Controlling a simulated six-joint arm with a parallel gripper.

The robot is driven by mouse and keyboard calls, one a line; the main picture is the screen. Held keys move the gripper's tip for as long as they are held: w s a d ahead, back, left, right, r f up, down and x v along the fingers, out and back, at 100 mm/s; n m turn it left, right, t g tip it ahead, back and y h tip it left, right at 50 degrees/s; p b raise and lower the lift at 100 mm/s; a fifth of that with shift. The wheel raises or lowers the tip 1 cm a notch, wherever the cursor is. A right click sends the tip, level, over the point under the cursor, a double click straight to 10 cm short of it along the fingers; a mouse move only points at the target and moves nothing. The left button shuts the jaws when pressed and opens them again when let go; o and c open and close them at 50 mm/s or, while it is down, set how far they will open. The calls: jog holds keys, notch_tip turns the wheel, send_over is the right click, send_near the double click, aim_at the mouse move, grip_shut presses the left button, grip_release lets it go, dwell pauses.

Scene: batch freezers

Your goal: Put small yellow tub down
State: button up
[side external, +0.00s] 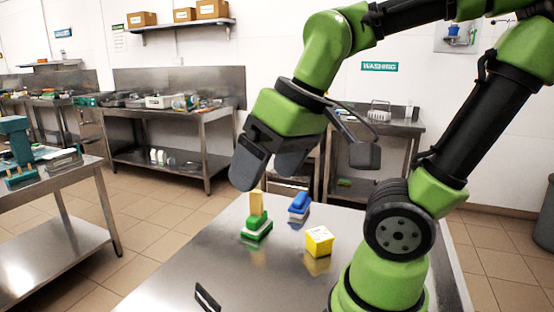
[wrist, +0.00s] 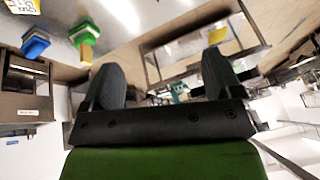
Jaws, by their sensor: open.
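The small yellow tub (side external: 319,241) sits upright on the steel table (side external: 205,268), with white markings on its top. It is apart from the other items there. In the wrist view, part of the tub (wrist: 22,6) shows at the top left corner, cut off by the edge. My gripper (side external: 268,168) is open and empty. It is in the air above the table, up and left of the tub in the side view. In the wrist view my gripper's two fingers (wrist: 161,62) are spread wide with nothing between them.
A green brush-like item (side external: 257,226) with an upright tan handle stands left of the tub, below my gripper. A blue item (side external: 299,205) with a pale base stands behind the tub. A black bracket-like object (side external: 207,298) is at the front.

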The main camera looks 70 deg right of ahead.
jog(key=shift+s+a+r+m+t+y, duration=0.65)
jog(key=shift+s+a+t, duration=0.25)
jog(key=shift+t, duration=0.2)
jog(key=shift+d, duration=0.1)
dwell(0.4)
